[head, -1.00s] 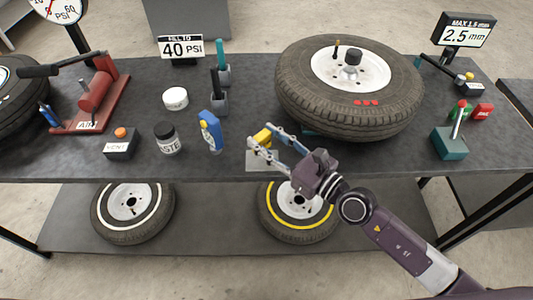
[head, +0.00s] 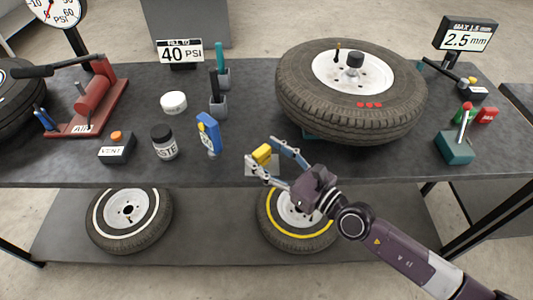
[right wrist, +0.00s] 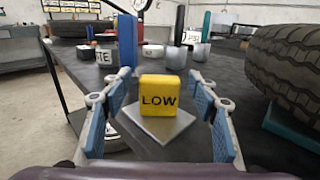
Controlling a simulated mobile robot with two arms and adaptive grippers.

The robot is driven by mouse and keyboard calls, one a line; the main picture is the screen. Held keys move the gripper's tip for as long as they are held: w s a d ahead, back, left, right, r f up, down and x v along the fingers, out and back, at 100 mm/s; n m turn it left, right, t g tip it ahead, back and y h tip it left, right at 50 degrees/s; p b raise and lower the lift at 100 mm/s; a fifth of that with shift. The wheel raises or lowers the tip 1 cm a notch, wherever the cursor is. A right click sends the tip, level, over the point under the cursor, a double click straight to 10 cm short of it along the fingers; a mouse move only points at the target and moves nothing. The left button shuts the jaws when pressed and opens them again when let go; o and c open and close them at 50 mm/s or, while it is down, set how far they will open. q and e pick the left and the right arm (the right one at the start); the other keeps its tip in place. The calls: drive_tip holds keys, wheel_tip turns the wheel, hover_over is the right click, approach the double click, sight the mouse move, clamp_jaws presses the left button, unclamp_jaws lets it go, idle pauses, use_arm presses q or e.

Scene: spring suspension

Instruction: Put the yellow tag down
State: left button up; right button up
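The yellow tag (head: 262,154), a small block marked "LOW" in the right wrist view (right wrist: 159,95), sits upright on a light grey square plate (right wrist: 158,127) near the table's front edge. The plate also shows in the head view (head: 254,170). My right gripper (head: 261,149) is around the tag, one finger on each side. In the right wrist view the gripper (right wrist: 165,92) is open, with visible gaps between both blue pads and the tag. My left gripper is not in view.
A large tire (head: 349,98) lies just right of and behind my right gripper. A blue bottle-like item (head: 208,134), a paste jar (head: 164,143) and a vent box (head: 117,148) stand to the left.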

drive_tip(key=shift+r, duration=0.1)
drive_tip(key=shift+r+p, duration=0.2)
drive_tip(key=shift+p, duration=0.15)
drive_tip(key=b+v, duration=0.3)
drive_tip(key=v, duration=0.4)
drive_tip(key=shift+s+d, duration=0.2)
